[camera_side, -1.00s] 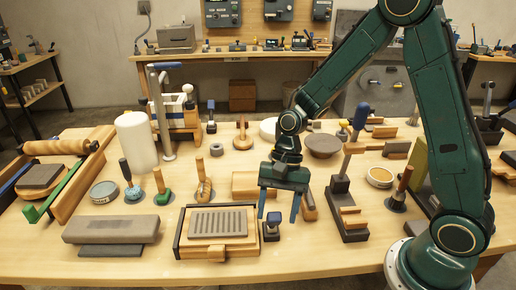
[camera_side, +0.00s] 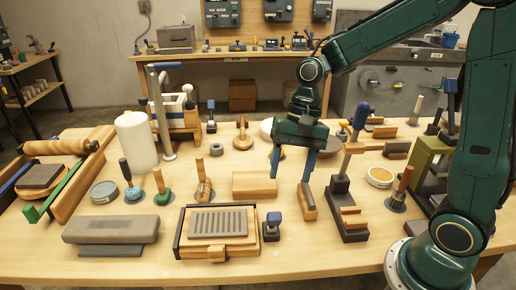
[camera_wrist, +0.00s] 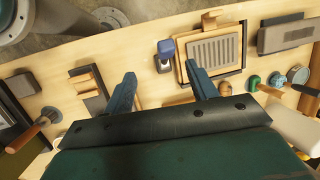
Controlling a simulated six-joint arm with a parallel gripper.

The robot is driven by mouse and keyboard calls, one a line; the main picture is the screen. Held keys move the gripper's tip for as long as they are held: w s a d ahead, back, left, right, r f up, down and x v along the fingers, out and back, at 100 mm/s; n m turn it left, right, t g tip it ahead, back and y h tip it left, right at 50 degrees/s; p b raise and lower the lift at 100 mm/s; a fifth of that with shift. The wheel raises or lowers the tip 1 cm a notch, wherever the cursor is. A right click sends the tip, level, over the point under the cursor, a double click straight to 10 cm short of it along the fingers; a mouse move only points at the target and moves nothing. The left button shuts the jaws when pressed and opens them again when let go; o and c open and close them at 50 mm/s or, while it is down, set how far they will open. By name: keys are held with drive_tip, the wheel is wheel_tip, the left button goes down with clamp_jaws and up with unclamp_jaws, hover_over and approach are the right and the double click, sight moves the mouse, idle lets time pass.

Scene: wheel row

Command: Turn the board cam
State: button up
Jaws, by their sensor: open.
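A small dark block with a blue cap (camera_side: 273,219) stands at the front right corner of a framed wooden board with a slotted grey plate (camera_side: 218,222). I cannot tell for sure which part is the board cam. My gripper (camera_side: 291,172) is open and empty, pointing down, above and behind the blue cap. In the wrist view the blue cap (camera_wrist: 167,47) shows just beyond the gap between my fingertips (camera_wrist: 160,72), and the slotted plate (camera_wrist: 213,50) lies right of it. Nothing touches my fingers.
A wooden block (camera_side: 254,184) lies below and left of my gripper, and a wood-and-dark piece (camera_side: 306,203) lies to its right. A dark stand with wooden steps (camera_side: 347,212) is further right. A grey stone block (camera_side: 110,229) lies at front left. The table's front edge is bare.

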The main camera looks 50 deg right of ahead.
drive_tip(key=s+d+r+n+t+h, duration=0.1)
drive_tip(key=s+d+r+n+t, duration=0.1)
drive_tip(key=s, duration=0.5)
drive_tip(key=s+d+r+n+t+h, duration=0.2)
drive_tip(key=s+r+n+t, duration=0.2)
drive_tip(key=s+r+n, duration=0.2)
drive_tip(key=shift+s+d+r+n+h, duration=0.2)
drive_tip(key=shift+s+r+n+h, duration=0.15)
drive_tip(key=shift+s+r, duration=0.45)
idle(0.7)
drive_tip(key=shift+w+r, duration=0.15)
drive_tip(key=shift+w, duration=0.05)
